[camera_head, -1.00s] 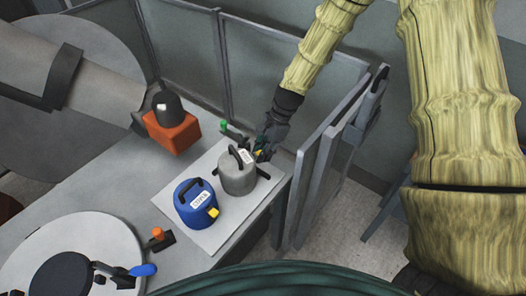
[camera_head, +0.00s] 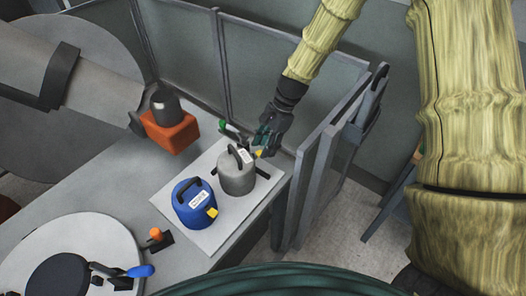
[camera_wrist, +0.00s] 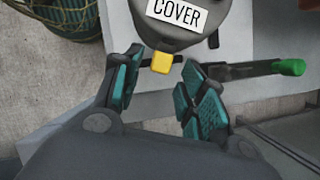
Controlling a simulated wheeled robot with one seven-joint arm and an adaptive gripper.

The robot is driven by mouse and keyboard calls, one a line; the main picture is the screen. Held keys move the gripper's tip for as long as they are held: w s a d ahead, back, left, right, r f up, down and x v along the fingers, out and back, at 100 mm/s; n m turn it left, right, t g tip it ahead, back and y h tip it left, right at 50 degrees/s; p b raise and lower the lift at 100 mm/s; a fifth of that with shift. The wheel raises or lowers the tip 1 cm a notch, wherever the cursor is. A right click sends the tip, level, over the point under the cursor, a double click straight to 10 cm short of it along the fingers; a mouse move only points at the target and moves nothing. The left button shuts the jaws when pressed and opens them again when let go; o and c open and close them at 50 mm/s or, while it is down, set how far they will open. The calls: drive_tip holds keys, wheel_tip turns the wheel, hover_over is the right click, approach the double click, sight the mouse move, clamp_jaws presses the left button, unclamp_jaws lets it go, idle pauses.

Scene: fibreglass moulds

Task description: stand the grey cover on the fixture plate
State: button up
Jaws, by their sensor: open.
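The grey cover (camera_head: 236,177) stands upright on the pale fixture plate (camera_head: 228,230), with a black handle on top and a white label. In the wrist view the grey cover (camera_wrist: 180,32) shows its "COVER" label and a yellow tab (camera_wrist: 162,62). My gripper (camera_head: 264,147) is just behind and right of the cover. In the wrist view my gripper (camera_wrist: 158,88) is open, its teal finger pads apart, with the yellow tab just beyond and between them. The jaws hold nothing.
A blue labelled cover (camera_head: 195,203) stands beside the grey one on the plate. A green-tipped clamp (camera_wrist: 288,67) lies close to my right finger. An orange block (camera_head: 171,134) with a dark dome stands behind left. Grey partition panels (camera_head: 312,180) rise close on the right.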

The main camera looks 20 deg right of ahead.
drive_tip(key=b+v, duration=0.2)
drive_tip(key=v, duration=0.7)
